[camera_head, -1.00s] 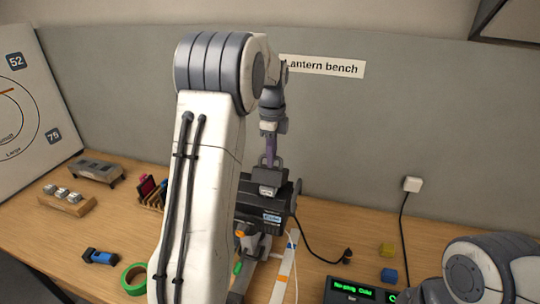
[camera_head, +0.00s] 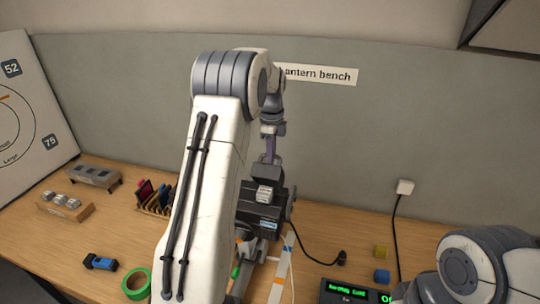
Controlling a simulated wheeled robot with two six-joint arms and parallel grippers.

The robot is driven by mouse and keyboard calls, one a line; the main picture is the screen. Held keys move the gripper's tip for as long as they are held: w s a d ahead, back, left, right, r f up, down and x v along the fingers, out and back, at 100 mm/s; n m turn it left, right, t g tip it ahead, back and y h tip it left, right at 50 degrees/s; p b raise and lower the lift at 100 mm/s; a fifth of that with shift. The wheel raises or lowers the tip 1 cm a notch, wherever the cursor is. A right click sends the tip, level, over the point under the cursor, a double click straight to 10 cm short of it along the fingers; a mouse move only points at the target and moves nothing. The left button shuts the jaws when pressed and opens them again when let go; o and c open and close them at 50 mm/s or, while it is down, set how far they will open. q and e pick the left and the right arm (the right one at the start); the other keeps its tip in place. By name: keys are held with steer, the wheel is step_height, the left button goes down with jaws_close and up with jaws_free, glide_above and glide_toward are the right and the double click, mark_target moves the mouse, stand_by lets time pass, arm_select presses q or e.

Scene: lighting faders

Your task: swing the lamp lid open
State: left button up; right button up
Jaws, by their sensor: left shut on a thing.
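The lamp (camera_head: 246,216) is a black box-shaped housing on a stand on the bench, partly hidden behind my left arm. My left gripper (camera_head: 264,194) reaches down onto its top from above and is shut on a part there. The small part between the fingers looks like the lid's edge or tab, but the jaws hide most of it. I cannot make out the lid's outline or how far it stands open. My right arm shows at the lower right, with its gripper out of view.
A green tape ring (camera_head: 137,283), a blue-black tool (camera_head: 100,262) and a slotted rack (camera_head: 152,198) lie left of my arm. A black cable (camera_head: 318,252) crosses the bench.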

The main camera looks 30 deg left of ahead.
arm_select(q)
steer(key=shift+w+a+f+p, duration=0.2)
steer(key=shift+w+f, duration=0.1)
steer(key=shift+w, duration=0.45)
steer(key=shift+w+a+f+p, duration=0.1)
steer(key=shift+w+a+f, duration=0.15)
steer(key=shift+w, duration=0.55)
steer(key=shift+w+a+f+p, duration=0.15)
steer(key=shift+w+f, duration=0.15)
steer(key=shift+w, duration=0.45)
steer(key=o, duration=1.4)
steer(key=shift+o, duration=0.2)
steer(key=shift+s+f, duration=0.1)
steer(key=shift+f, duration=0.1)
steer(key=shift+w+a+r, duration=0.1)
steer(key=shift+w+a, duration=0.1)
steer(key=shift+w, duration=0.55)
steer(key=shift+w+a+r, duration=0.15)
steer(key=shift+w, duration=0.6)
steer(key=shift+w+a+r, duration=0.1)
steer(key=shift+w+a, duration=0.1)
steer(key=shift+w, duration=0.55)
steer(key=shift+r, duration=0.15)
